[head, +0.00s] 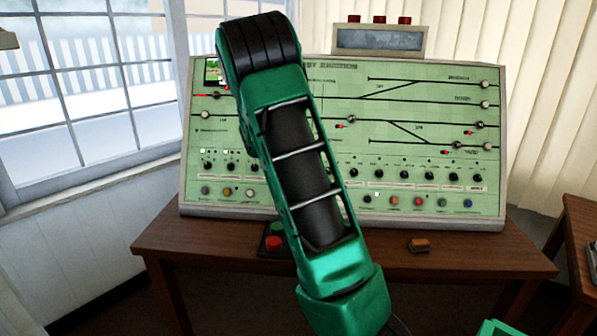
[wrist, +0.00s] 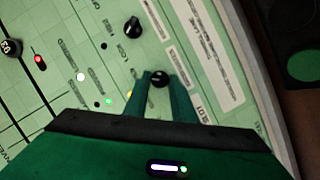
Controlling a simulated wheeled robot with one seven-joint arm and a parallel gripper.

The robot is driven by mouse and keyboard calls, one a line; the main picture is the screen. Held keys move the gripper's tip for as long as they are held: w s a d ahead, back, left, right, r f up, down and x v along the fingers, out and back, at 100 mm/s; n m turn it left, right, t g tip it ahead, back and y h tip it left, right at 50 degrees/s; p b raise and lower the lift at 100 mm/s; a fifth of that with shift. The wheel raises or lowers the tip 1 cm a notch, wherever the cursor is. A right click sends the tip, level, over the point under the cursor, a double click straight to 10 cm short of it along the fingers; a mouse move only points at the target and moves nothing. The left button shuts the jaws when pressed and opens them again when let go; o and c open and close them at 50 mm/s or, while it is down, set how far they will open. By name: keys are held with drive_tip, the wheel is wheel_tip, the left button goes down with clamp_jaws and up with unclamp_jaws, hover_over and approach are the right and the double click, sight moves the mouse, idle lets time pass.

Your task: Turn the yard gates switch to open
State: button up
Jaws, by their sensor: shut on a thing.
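The green control panel (head: 440,95) stands on a desk, with a row of small black rotary switches along its lower part. In the wrist view a black knob (wrist: 160,80) sits between the two green fingertips of my gripper (wrist: 161,77), which is shut on it. The lettering by this knob is too blurred to read, so I cannot tell from it which switch this is. Its pointer position is also unclear. A second black knob (wrist: 132,27) is free, up and left of the held one. In the head view my arm hides my gripper and the panel's left-middle part.
On the wooden desk (head: 470,262) are a red push button (head: 273,243) and a small brown block (head: 419,245). Other switches (head: 379,173) and coloured buttons (head: 420,201) lie close together on the panel. A window (head: 80,70) is at left.

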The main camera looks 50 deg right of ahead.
drive_tip(key=shift+s+a+f, duration=0.1)
drive_tip(key=shift+f, duration=0.2)
drive_tip(key=o, duration=1.1)
drive_tip(key=shift+c, duration=0.2)
drive_tip(key=shift+r, duration=0.1)
drive_tip(key=shift+r, duration=0.1)
drive_tip(key=v, duration=1)
drive_tip(key=shift+a, duration=0.25)
drive_tip(key=shift+s+r, duration=0.1)
drive_tip(key=s+a+f+m+g+y, duration=0.1)
drive_tip(key=s+a+y, duration=0.2)
drive_tip(key=s+a, duration=0.4)
drive_tip(key=s+a+f+m+g+y, duration=0.1)
drive_tip(key=s+a+m+y, duration=0.1)
drive_tip(key=s+a, duration=0.6)
drive_tip(key=s+a+f+m+g+y, duration=0.1)
drive_tip(key=s+a+y, duration=0.4)
drive_tip(key=s, duration=1.4)
drive_tip(key=a+f+m, duration=0.1)
drive_tip(key=a, duration=0.1)
drive_tip(key=shift+a, duration=0.35)
